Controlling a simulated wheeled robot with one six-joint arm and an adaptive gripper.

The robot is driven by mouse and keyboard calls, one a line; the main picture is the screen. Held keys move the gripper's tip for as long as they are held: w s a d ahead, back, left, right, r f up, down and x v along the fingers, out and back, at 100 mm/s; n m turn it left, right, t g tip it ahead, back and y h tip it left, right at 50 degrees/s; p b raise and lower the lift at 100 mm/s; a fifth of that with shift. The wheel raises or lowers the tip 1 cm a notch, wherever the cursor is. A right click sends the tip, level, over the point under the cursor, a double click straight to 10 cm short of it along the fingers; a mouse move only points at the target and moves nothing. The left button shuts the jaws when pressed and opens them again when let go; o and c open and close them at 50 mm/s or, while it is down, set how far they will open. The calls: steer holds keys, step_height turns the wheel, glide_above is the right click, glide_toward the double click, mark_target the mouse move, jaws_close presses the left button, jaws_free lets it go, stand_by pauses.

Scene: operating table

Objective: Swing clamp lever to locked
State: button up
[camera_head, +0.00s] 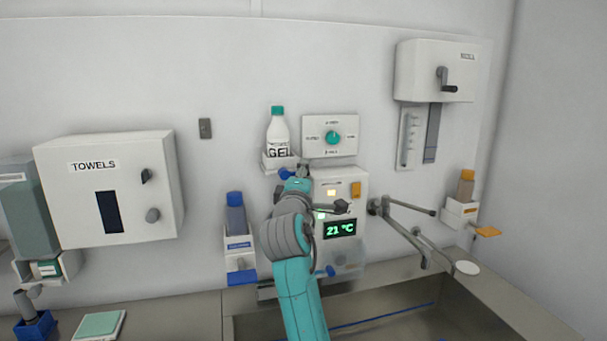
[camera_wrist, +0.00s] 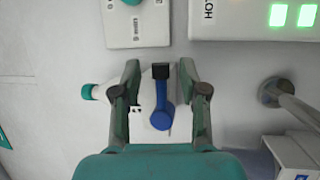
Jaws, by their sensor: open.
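The clamp lever (camera_wrist: 161,112) is blue with a black end and sits on the white holder of the gel bottle (camera_head: 278,134). In the wrist view its black end points to the top of the picture. My gripper (camera_wrist: 160,76) is open, with one finger on each side of the lever. Gaps show between the fingers and the black end. In the head view my gripper (camera_head: 301,173) is just below the bottle, and a blue bit of the lever (camera_head: 286,174) shows beside it. My gripper and arm hide part of the holder there.
A white dial box (camera_head: 330,149) is right of the bottle. A control box with a 21 °C display (camera_head: 340,229) is partly behind my arm. Grey pipes (camera_head: 407,228) stick out on the right.

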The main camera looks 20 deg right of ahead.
steer(key=shift+w+d+r, duration=0.1)
steer(key=shift+w+d, duration=0.1)
steer(key=shift+w, duration=0.25)
jaws_close()
